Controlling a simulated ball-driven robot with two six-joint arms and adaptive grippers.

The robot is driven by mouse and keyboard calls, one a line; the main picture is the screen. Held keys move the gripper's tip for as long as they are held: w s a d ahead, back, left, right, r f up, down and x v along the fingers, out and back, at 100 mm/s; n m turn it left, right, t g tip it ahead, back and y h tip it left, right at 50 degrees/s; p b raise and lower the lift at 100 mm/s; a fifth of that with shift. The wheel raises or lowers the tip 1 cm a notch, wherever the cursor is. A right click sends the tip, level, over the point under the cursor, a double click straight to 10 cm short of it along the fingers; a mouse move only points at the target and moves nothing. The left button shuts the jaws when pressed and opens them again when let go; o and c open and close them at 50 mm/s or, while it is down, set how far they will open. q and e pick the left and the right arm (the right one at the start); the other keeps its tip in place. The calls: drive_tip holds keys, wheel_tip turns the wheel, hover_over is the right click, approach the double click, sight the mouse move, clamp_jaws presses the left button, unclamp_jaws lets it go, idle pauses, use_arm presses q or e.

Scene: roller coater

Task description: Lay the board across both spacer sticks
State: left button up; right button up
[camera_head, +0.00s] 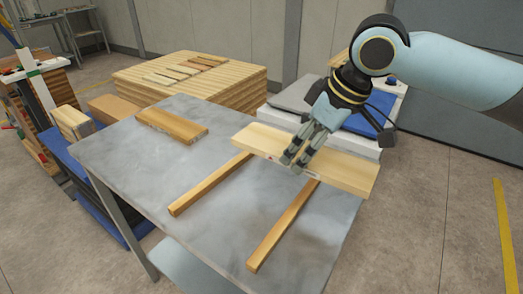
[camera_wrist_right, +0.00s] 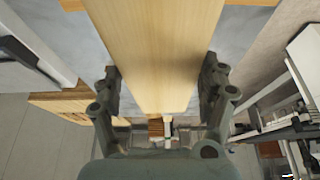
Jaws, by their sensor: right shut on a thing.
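A pale wooden board (camera_head: 345,170) is held by my right gripper (camera_head: 299,153), which is shut on it near its middle. The wrist view shows the board (camera_wrist_right: 155,45) between the fingers of the right gripper (camera_wrist_right: 160,88). Two narrow brown spacer sticks lie roughly parallel on the grey table: the left stick (camera_head: 208,185) and the right stick (camera_head: 283,226). In the head view the board covers the far ends of both sticks. I cannot tell whether it touches them. My left gripper is not in view.
A browner board (camera_head: 172,124) lies at the back left of the grey table (camera_head: 135,165). A large timber stack (camera_head: 240,85) with thin strips on top stands behind. A blue item (camera_head: 365,125) lies on a white surface behind the held board. The table's near-left area is clear.

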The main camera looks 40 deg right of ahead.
drive_tip(key=w+f, duration=0.1)
drive_tip(key=w+d+f, duration=0.1)
drive_tip(key=w, duration=0.2)
drive_tip(key=shift+w+d+f, duration=0.35)
drive_tip(key=shift+w+f, duration=0.05)
drive_tip(key=w+f, duration=0.1)
drive_tip(key=w, duration=0.1)
drive_tip(key=w+d+f, duration=0.1)
drive_tip(key=w, duration=0.1)
drive_tip(key=w+d+f, duration=0.1)
drive_tip(key=w, duration=0.1)
drive_tip(key=shift+d+f, duration=0.2)
drive_tip(key=shift+f, duration=0.3)
wheel_tip(320, 180, down, 3)
drive_tip(key=shift+f, duration=0.2)
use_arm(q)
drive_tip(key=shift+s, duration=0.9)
use_arm(e)
drive_tip(key=shift+f, duration=0.3)
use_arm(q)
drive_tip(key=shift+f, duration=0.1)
use_arm(e)
drive_tip(key=o, duration=1.3)
drive_tip(key=shift+o, duration=0.2)
